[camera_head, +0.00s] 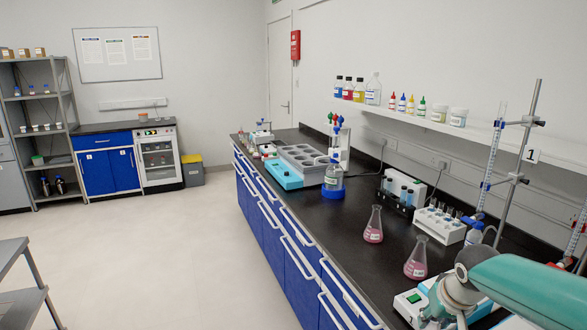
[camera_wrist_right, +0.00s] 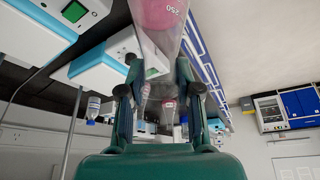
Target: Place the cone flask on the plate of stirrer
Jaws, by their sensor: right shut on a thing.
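My right gripper (camera_wrist_right: 156,88) is shut on the neck of a cone flask (camera_wrist_right: 165,18) with pink liquid and a 250 mark, seen close in the wrist view. In the head view my right arm comes in at the lower right; its fingers and the held flask cannot be made out there. Two other pink cone flasks stand upright on the bench, one farther back (camera_head: 373,228) and one nearer (camera_head: 416,262). My left gripper is not in view.
A white tube rack (camera_head: 440,225), a wash bottle (camera_head: 333,178) and burette stands (camera_head: 512,175) stand on the black bench (camera_head: 340,228). A shelf (camera_head: 440,122) with bottles runs along the wall. Bare bench lies left of the flasks.

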